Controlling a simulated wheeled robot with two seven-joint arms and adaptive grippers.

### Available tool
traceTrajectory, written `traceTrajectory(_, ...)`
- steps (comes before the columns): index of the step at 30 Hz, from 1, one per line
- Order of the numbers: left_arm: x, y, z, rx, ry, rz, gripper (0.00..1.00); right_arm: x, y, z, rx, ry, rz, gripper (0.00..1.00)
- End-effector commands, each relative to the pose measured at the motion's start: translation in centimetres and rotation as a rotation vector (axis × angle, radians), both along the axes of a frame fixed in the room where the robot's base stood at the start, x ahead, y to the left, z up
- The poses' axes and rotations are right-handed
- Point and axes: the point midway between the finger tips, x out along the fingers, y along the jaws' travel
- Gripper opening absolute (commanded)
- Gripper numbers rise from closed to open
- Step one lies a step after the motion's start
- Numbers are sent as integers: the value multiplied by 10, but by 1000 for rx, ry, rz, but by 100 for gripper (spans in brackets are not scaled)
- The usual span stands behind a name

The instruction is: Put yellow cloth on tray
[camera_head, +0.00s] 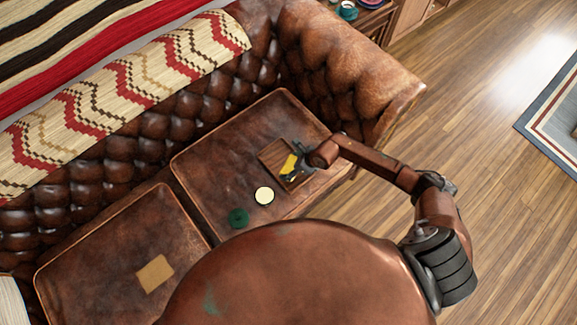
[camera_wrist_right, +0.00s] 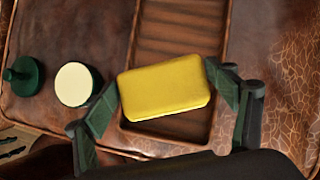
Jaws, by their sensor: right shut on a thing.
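The yellow cloth (camera_head: 289,163) is a small folded block, held between the fingers of my right gripper (camera_head: 295,167). In the right wrist view the cloth (camera_wrist_right: 165,92) lies flat across the gap, with one finger of the gripper (camera_wrist_right: 164,88) at each end. The tray (camera_head: 273,152) is a brown wooden rectangle on the right sofa cushion. The cloth is over the tray (camera_wrist_right: 181,45) and hides part of it. I cannot tell whether the cloth touches the tray. My left gripper does not show.
A green jar with a cream top (camera_head: 264,195) and a dark green lid (camera_head: 238,217) sit near the tray on the leather cushion (camera_head: 215,150). A tan square (camera_head: 155,273) lies on the left cushion. The sofa arm (camera_head: 350,65) rises behind the tray.

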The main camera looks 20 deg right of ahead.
Motion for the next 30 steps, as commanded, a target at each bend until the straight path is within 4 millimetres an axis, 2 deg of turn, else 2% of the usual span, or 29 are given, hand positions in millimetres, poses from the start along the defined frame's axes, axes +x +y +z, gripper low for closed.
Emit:
traceTrajectory(5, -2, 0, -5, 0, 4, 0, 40, 7, -2, -9, 2, 1, -1, 60)
traceTrajectory(7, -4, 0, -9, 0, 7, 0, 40, 12, -3, -16, 1, 0, -2, 60)
traceTrajectory(12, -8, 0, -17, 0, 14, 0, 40, 10, -3, -42, 2, 2, -1, 60)
traceTrajectory(19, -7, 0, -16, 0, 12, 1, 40, 11, -3, -42, 1, -1, 0, 60)
traceTrajectory(20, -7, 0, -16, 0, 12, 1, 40, 10, -3, -43, 1, -1, 0, 81)
traceTrajectory(27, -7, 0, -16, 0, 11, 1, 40, 10, -3, -42, 1, -1, 0, 96)
traceTrajectory(30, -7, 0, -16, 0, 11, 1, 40, 10, -3, -42, 1, -1, 0, 96)
